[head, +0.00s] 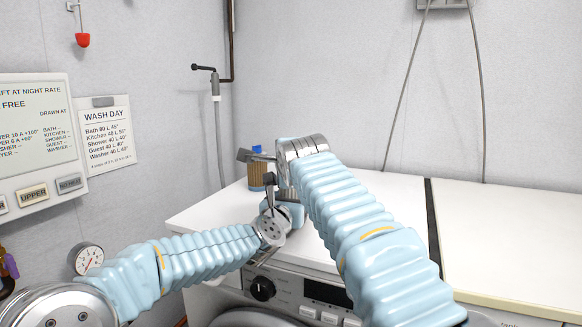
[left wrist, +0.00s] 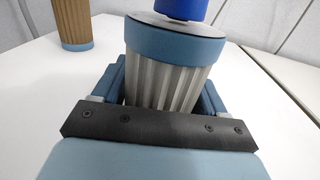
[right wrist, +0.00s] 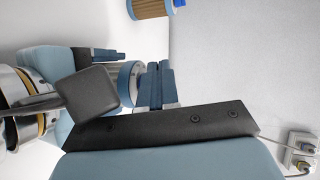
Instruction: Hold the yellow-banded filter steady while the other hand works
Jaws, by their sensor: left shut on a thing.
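My left gripper (left wrist: 163,88) is shut on a filter (left wrist: 165,70) with pale grey pleats, a blue band and a dark blue cap. I see no yellow band on the parts that show. The filter stands about upright between the fingers in the left wrist view. It shows partly in the right wrist view (right wrist: 138,80), just left of my right gripper (right wrist: 160,85). The right fingers look close together at the filter's cap end. What is between them is hidden. In the head view my right arm hides the filter and both sets of fingertips.
A brown pleated filter (head: 257,175) with a blue cap stands on the white top (head: 385,205), behind my grippers. The front panel with a dial (head: 262,288) lies below the near edge. The white top to the right is clear. A pipe (head: 215,85) runs down the wall.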

